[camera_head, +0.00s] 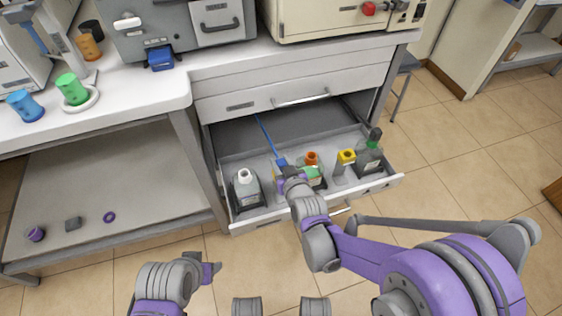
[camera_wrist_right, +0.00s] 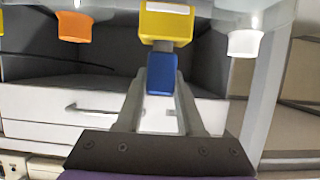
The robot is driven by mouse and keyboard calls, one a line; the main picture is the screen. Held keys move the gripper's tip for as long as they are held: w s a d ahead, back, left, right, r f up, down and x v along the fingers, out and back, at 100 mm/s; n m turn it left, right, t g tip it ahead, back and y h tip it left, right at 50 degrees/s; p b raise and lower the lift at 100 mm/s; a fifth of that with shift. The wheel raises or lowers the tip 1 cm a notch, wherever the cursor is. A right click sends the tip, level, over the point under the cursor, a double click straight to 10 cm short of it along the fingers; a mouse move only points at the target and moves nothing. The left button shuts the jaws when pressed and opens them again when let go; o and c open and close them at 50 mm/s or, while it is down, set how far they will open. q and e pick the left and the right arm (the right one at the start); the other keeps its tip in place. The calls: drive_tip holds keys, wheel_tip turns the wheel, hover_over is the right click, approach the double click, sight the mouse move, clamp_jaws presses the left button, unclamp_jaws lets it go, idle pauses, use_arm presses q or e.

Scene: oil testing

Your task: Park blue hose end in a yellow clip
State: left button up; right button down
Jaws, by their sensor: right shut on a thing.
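In the head view my right gripper (camera_head: 282,167) is inside the open drawer, shut on the blue hose end (camera_head: 281,161). The blue hose (camera_head: 264,130) trails from it toward the drawer's back. In the right wrist view, which looks inverted, the blue hose end (camera_wrist_right: 161,73) sits between the fingers of my right gripper (camera_wrist_right: 160,85). A yellow block-like part (camera_wrist_right: 167,22) is directly beyond it, with a short grey piece between; I cannot tell whether they touch. In the head view my arm mostly hides this yellow part. My left gripper (camera_head: 210,271) is low, outside the drawer.
The drawer (camera_head: 252,219) holds a white-capped bottle (camera_head: 245,186), an orange-topped container (camera_head: 311,159), a yellow-topped container (camera_head: 346,157) and a green-topped bottle (camera_head: 370,157). The drawer above (camera_head: 264,100) and the counter overhang its back.

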drive_tip(key=shift+f, duration=0.3)
drive_tip(key=shift+c, duration=2.2)
unclamp_jaws()
drive_tip(key=p+v, duration=0.1)
drive_tip(key=v, duration=0.9)
drive_tip(key=shift+s+p, duration=0.35)
drive_tip(key=shift+d+r, duration=0.15)
